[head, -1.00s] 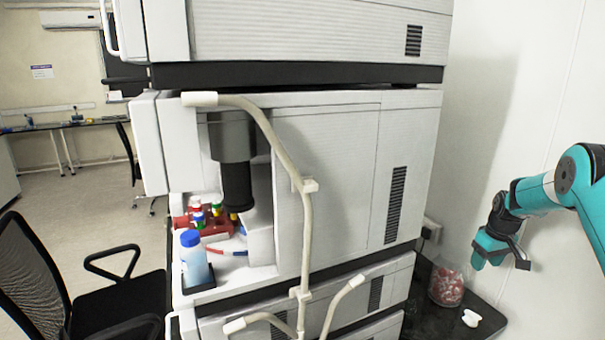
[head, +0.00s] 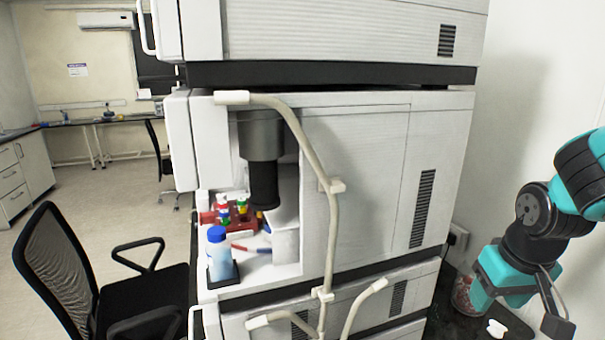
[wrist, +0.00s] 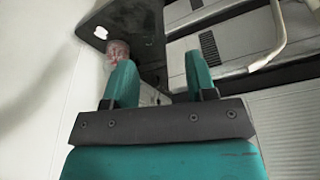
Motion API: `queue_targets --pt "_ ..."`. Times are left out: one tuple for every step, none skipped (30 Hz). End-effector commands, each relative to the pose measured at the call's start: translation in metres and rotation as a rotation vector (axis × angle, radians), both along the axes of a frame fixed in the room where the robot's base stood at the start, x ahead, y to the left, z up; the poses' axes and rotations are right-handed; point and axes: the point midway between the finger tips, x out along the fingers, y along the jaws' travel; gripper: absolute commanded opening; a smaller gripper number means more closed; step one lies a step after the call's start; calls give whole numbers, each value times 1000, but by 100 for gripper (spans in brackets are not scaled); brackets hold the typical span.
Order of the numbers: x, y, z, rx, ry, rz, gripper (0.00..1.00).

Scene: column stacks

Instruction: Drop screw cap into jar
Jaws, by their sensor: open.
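A clear jar (head: 462,295) with reddish and whitish contents stands on the dark counter at lower right in the head view, partly covered by my arm. It also shows in the wrist view (wrist: 117,50), partly behind my left finger. A small white object (head: 496,328) lies on the counter near the jar, also seen in the wrist view as a white shape (wrist: 100,32); I cannot tell if it is the screw cap. My gripper (wrist: 159,78) is open, with nothing between its teal fingers. It is above the counter, apart from the jar.
A tall stack of white instruments (head: 365,180) with pale tubing (head: 335,215) fills the middle. A blue-capped bottle (head: 218,258) and a red rack of vials (head: 232,218) sit in its recess. A black chair (head: 130,290) is at left. A bare white wall (head: 535,90) is at right.

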Motion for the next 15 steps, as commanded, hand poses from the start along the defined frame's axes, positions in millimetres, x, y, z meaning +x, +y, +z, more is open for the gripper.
queue_targets --pt "-19 7 1 1 -5 1 51" --pt "-29 10 2 2 -9 -1 51" --pt "-43 14 1 4 -12 -3 51" --pt "-53 17 1 5 -15 -6 51" --pt "-55 29 -1 28 -16 26 51" --pt "-59 46 0 64 -8 79 51" --pt "-63 57 2 88 -1 117 51" --pt "-69 69 4 112 5 157 51" --pt "-77 84 7 142 15 213 51" --pt "-84 95 10 162 24 255 51" --pt "-91 105 12 182 31 298 51" --pt "-101 117 15 205 42 354 51" --pt "-109 125 18 220 50 397 51" --pt "-117 133 20 234 58 438 51" --pt "-127 141 23 250 69 490 51"
